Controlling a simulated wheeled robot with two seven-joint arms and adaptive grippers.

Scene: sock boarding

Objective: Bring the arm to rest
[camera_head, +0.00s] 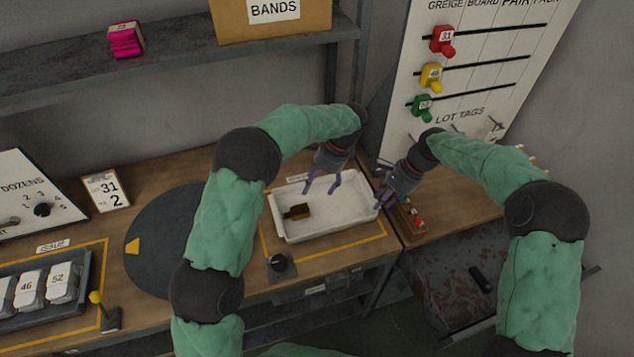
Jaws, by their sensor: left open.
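My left gripper (321,190) is open, its two fingers pointing down above the white tray (345,228). I see nothing between its fingers. My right gripper (381,200) is at the right end of the tray, near a small wooden block with red parts (410,222). Its fingers are close together and small, so I cannot tell whether they are open or shut. A small brown block (297,212) lies in the left part of the tray. Both my arms are bent, in green sleeves, and the left one hides part of the bench.
A dark round plate (160,262) lies left of my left arm. A lever with a yellow knob (97,298) and a rack of numbered white pieces (30,289) stand at far left. A lot-tag board (470,75) rises behind the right arm. A shelf (180,60) crosses the back wall.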

